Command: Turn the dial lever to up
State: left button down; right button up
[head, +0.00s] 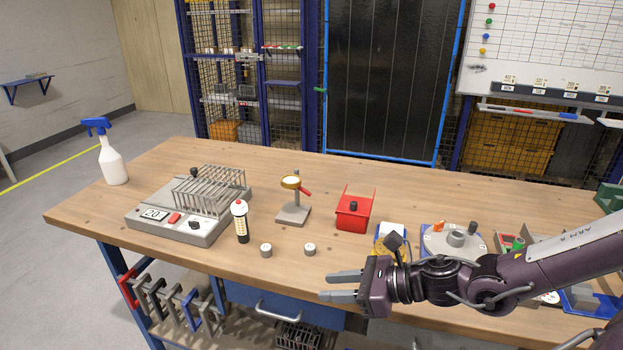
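A small stand (292,215) with a grey base and post carries a round, yellow-rimmed dial (290,182) on the middle of the table. A red lever (305,190) sticks out from the dial and points to the right and slightly down. My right gripper (340,286) comes in from the right, in front of the stand and nearer the table's front edge. Its two grey fingers are apart with nothing between them, and it is clear of the dial and lever. My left gripper is not in view.
Two small white-topped knobs (266,250) lie in front. A grey disc jig (440,240) is partly behind my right arm.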

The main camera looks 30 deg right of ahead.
aim_at(302, 189)
jog(key=i+l, duration=1)
